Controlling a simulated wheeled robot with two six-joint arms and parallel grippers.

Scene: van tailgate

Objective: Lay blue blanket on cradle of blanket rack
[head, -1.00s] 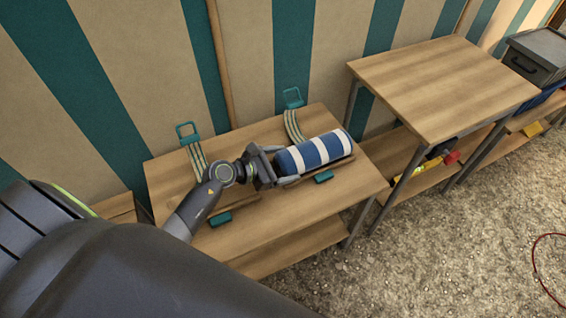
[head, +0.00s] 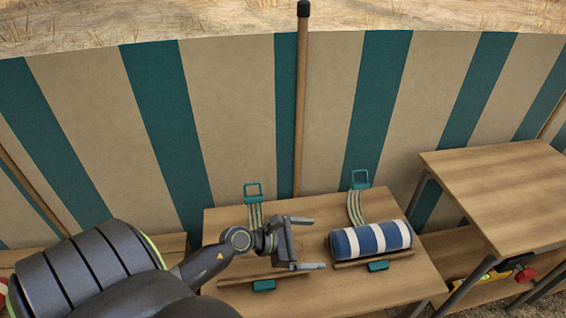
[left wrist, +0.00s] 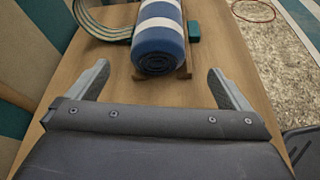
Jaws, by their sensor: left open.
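The blue blanket (head: 371,240) is a roll with white bands. It lies on the right cradle of the blanket rack (head: 373,259), a wooden bar with a teal end piece and a striped strap behind. In the left wrist view the blanket roll (left wrist: 159,50) shows end-on, ahead of the fingers and apart from them. My left gripper (head: 318,243) is open and empty, to the left of the blanket, above the rack's left cradle (head: 240,280). Its two fingers also show spread in the left wrist view (left wrist: 160,85). My right gripper is not in view.
A higher wooden table (head: 500,185) stands to the right, with yellow and red items (head: 500,275) on its lower shelf. A striped windbreak (head: 235,120) with a wooden pole (head: 301,100) stands behind the rack's table (head: 330,290).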

